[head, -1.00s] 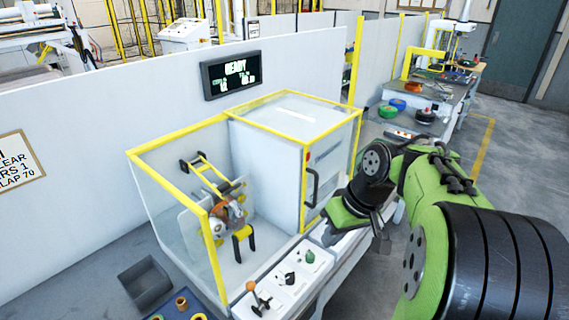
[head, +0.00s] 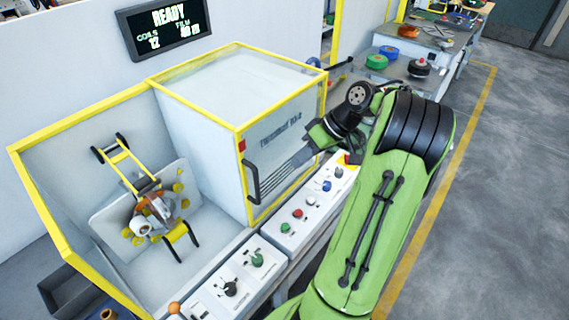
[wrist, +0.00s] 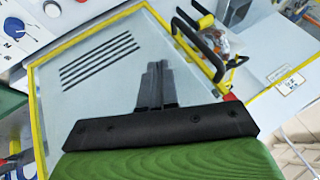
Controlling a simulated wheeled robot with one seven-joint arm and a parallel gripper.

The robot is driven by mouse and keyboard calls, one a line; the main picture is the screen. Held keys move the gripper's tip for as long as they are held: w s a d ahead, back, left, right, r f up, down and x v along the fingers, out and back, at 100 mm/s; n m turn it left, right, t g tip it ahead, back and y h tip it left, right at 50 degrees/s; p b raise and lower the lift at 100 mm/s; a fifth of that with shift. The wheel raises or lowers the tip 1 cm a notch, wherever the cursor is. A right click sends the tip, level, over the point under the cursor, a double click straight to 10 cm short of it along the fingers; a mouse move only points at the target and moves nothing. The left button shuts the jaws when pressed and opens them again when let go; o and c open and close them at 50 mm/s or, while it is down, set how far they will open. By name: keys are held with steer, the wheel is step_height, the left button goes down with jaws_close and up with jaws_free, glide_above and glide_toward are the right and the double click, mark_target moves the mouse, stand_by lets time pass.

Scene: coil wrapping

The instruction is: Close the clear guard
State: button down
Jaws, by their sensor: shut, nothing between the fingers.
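The clear guard (head: 285,135) is a yellow-framed see-through panel standing in front of the white cabinet, to the right of the wrapping bay. Its black handle (head: 252,184) is at its left edge. In the wrist view, the guard (wrist: 100,62) fills the middle and its handle (wrist: 200,47) is right of my fingertips. My gripper (wrist: 155,68) is shut and empty, in front of the panel and apart from the handle. In the head view, my gripper (head: 312,146) is at the panel's right side, its fingertips hard to make out. I cannot tell whether it touches the panel.
The wrapping bay (head: 110,165) holds a coil (head: 152,212) on its fixture, with its front uncovered. A control ledge (head: 300,212) with knobs and buttons runs below the guard. A display (head: 165,25) reads READY. A grey bin (head: 70,290) is at lower left.

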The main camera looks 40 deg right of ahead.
steer(key=w+a+f+b, duration=0.2)
steer(key=w+a+f, duration=0.2)
steer(key=a+f, duration=0.3)
steer(key=shift+a+b, duration=0.2)
steer(key=shift+b, duration=0.2)
